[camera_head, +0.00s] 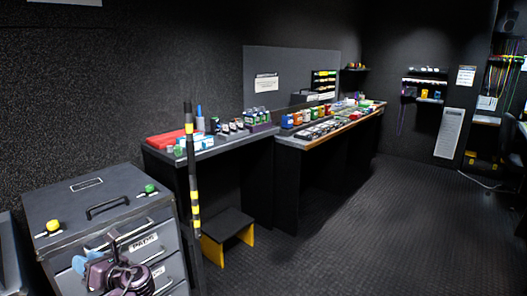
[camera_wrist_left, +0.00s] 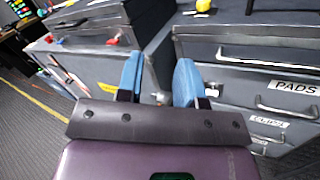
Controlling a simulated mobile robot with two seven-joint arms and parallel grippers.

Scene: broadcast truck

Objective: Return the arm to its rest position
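My left gripper (camera_head: 92,268) is at the lower left of the head view, in front of the grey drawer cabinet (camera_head: 105,205). In the left wrist view the gripper (camera_wrist_left: 158,82) shows two blue fingers set apart with nothing between them. The fingers point toward the cabinet drawers (camera_wrist_left: 240,52), one of which bears a PADS label. I cannot tell the exact gap between the fingers and the cabinet front. My right gripper is in neither view.
The cabinet top carries a black handle (camera_head: 107,207), a yellow knob (camera_head: 53,226) and a green knob (camera_head: 150,189). A black and yellow striped pole (camera_head: 193,190) stands beside it. A step stool (camera_head: 227,224) is near the benches. The floor (camera_head: 350,235) at right is open.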

